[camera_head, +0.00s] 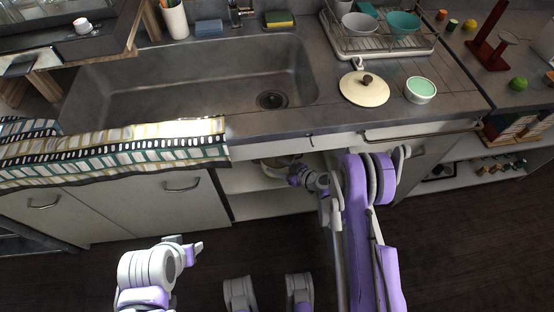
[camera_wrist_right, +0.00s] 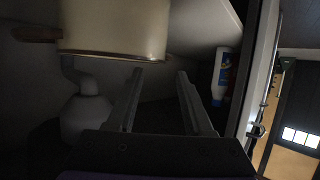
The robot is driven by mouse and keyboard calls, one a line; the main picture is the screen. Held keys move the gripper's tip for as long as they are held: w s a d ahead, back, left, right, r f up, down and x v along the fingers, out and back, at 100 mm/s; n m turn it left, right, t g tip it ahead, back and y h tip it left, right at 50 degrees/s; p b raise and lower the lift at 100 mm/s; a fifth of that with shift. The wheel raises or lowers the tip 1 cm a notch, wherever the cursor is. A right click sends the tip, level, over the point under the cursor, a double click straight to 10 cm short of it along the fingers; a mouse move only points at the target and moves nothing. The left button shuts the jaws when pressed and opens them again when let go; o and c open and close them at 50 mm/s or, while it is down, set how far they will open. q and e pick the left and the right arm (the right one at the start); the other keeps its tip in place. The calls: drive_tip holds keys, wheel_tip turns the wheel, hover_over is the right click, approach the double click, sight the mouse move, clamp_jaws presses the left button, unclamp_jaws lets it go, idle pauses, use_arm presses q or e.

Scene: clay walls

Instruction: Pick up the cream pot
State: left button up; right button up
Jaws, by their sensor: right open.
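The cream pot (camera_wrist_right: 115,30) fills the upper part of the right wrist view, with a brown handle at its left side. In the head view a part of it (camera_head: 271,168) shows in the open cabinet below the sink; the counter edge and my arm hide the rest. My right gripper (camera_wrist_right: 160,72) is open inside the cabinet, its fingertips close to the pot's edge with nothing between them. It also shows in the head view (camera_head: 295,176). My left gripper (camera_head: 198,248) is in front of the cabinets, away from the pot; its jaws are too small to read.
A cream lid (camera_head: 364,94) and a green bowl (camera_head: 420,90) stand on the counter (camera_head: 450,85). A patterned towel (camera_head: 120,155) hangs over the front edge. The floor (camera_head: 450,250) is clear.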

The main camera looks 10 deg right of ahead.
sight(268, 174)
drive_tip(key=x, duration=0.2)
drive_tip(key=b+x, duration=0.1)
drive_tip(key=x, duration=0.2)
drive_tip(key=shift+f, duration=0.4)
drive_tip(key=shift+c, duration=0.4)
clamp_jaws()
idle(0.5)
